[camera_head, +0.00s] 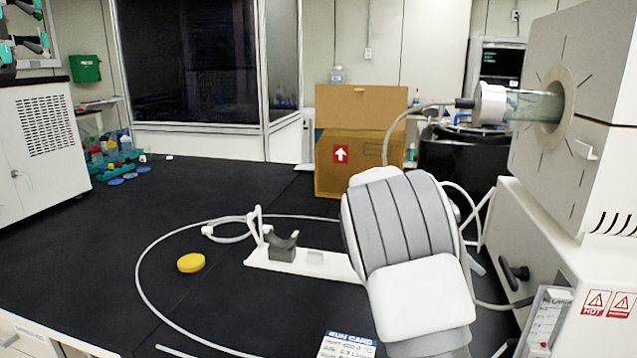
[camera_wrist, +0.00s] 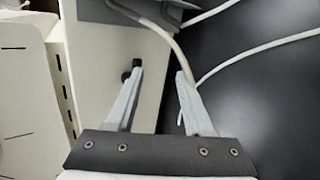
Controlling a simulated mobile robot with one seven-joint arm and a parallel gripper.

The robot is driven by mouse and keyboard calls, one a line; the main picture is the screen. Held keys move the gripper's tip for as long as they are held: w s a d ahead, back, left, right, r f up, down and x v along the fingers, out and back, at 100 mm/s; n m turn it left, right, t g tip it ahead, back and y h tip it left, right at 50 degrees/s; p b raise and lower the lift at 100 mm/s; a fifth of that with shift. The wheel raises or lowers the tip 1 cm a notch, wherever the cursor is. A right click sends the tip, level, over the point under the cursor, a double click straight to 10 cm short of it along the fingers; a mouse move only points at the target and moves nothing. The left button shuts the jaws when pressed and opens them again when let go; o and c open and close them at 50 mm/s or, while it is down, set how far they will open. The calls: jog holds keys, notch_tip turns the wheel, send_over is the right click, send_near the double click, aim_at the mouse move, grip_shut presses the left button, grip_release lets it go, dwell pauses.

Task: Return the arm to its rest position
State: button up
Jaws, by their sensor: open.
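My arm (camera_head: 405,235) rises from the lower right in the head view, its grey and white links in front of the bench. My gripper (camera_wrist: 160,75) shows in the wrist view with its two pale fingers apart and nothing held between them. A black knob on the machine's pale side shows by the left finger. A white hose passes behind and close to the right finger; whether it touches cannot be told. In the head view the gripper itself is hidden behind the arm.
A white stand with a grey cradle (camera_head: 283,247), a yellow disc (camera_head: 191,262) and a looping white hose (camera_head: 140,270) lie on the black bench. A cardboard box (camera_head: 345,180) stands behind. The left bench is largely clear.

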jog(key=s+a+r+n+t+y, duration=0.15)
jog(key=s+a+t+y, duration=0.45)
jog(key=s, duration=0.7)
jog(key=s+a+r+n+t+y, duration=0.15)
jog(key=s+a+t+y, duration=0.25)
jog(key=s+a, duration=0.65)
notch_tip(320, 180, up, 19)
jog(key=s+d+p, duration=0.2)
jog(key=p, duration=1.6)
jog(key=shift+d, duration=0.2)
jog(key=shift+d+f, duration=0.1)
jog(key=shift+f, duration=0.05)
